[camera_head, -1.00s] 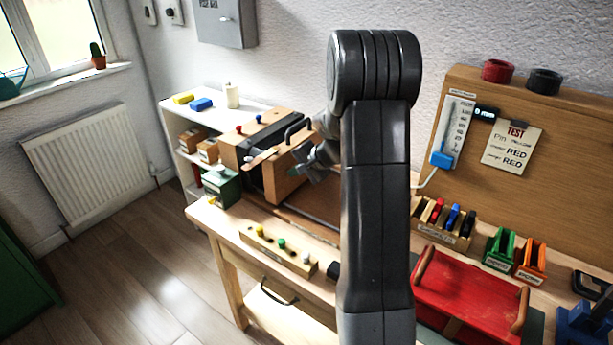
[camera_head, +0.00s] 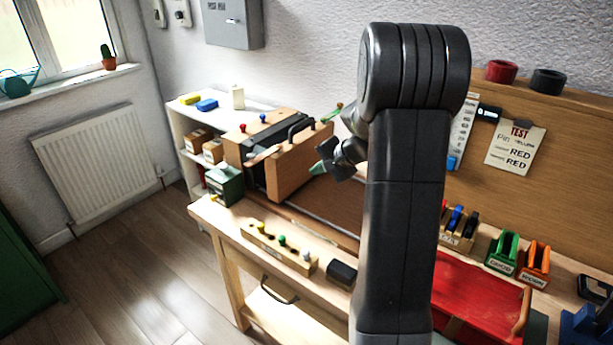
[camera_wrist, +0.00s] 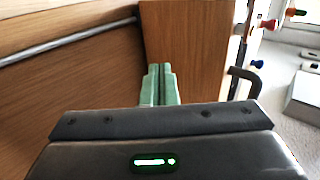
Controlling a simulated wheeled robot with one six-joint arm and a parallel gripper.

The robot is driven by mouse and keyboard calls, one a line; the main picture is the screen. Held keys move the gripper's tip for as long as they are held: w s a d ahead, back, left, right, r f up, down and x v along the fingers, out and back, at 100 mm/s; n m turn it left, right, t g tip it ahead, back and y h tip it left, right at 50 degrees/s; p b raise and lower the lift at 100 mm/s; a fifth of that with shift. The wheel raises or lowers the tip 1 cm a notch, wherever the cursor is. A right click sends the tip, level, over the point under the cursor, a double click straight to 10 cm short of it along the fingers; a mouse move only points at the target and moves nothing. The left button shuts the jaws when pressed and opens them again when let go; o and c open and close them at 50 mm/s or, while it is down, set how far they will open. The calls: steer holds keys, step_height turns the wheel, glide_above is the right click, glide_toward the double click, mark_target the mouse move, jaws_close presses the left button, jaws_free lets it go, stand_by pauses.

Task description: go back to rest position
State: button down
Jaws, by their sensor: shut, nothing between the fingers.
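My gripper (camera_head: 318,168) is at the right side of the wooden piano action box (camera_head: 290,170), above the bench, with part of the wrist hidden behind my dark arm. In the wrist view the green fingertips of my gripper (camera_wrist: 159,84) are together with nothing between them.
The box has a dark handle (camera_head: 300,127) on top. A peg block (camera_head: 278,250) with coloured knobs lies at the bench's front. Green (camera_head: 503,252) and orange (camera_head: 534,262) holders and a red tray (camera_head: 478,300) stand right. A wooden test board (camera_head: 570,170) rises behind.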

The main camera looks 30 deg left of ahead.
steer(key=v, duration=0.5)
steer(key=shift+d+r, duration=0.2)
steer(key=shift+d, duration=0.1)
steer(key=shift+a+f, duration=0.1)
steer(key=shift+a, duration=0.05)
steer(key=p, duration=0.1)
glide_toward(291, 173)
step_height(291, 173, down, 4)
steer(key=shift+w+a+f+p, duration=0.1)
steer(key=shift+w+a+p, duration=0.15)
steer(key=shift+a, duration=0.85)
steer(key=shift+w+a+f+p, duration=0.15)
steer(key=shift+a+p, duration=0.1)
steer(key=shift+a, duration=0.85)
steer(key=shift+r, duration=0.15)
